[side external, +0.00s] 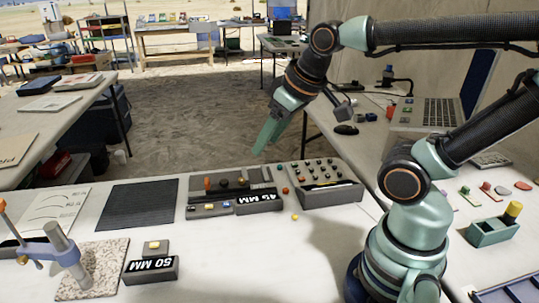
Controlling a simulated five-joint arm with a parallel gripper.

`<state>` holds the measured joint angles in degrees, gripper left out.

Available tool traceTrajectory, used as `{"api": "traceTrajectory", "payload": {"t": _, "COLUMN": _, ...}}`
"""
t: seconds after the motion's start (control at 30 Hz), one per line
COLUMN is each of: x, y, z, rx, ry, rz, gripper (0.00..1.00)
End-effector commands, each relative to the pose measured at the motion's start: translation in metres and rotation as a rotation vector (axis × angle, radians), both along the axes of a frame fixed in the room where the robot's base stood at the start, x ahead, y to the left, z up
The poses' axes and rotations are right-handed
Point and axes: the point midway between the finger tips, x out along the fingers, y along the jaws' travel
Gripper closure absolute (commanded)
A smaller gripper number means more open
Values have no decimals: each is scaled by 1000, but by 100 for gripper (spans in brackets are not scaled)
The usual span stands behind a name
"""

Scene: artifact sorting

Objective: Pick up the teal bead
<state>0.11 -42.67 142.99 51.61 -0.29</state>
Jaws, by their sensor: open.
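My gripper (263,141) hangs above the back of the white table, near the gap between two grey trays, with pale green fingers pointing down and left. It is open, with nothing visible between the fingers. A small dark bead that looks teal (279,168) lies in that gap, below and right of the fingertips and apart from them; its colour is hard to tell at this size. A red-orange bead (285,190) and a yellow bead (295,217) lie nearer the front.
The left grey tray (222,197) holds small pieces and a 45 MM block. The right tray (345,196) has several knobs or beads. A black mat (139,204), a 50 MM block (151,269) and a stone slab (104,277) lie left. The table's front middle is clear.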

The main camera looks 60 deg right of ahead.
Motion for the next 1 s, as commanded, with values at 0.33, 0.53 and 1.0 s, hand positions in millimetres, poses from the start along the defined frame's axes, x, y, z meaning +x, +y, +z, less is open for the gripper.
{"api": "traceTrajectory", "payload": {"t": 0.33, "x": 48, "y": -45, "z": 6, "rx": -99, "ry": 128, "rz": 101, "gripper": 41}}
{"api": "traceTrajectory", "payload": {"t": 0.53, "x": 85, "y": -92, "z": -4, "rx": -150, "ry": 230, "rz": 202, "gripper": 41}}
{"api": "traceTrajectory", "payload": {"t": 1.0, "x": 134, "y": -221, "z": -90, "rx": -158, "ry": 436, "rz": 467, "gripper": 41}}
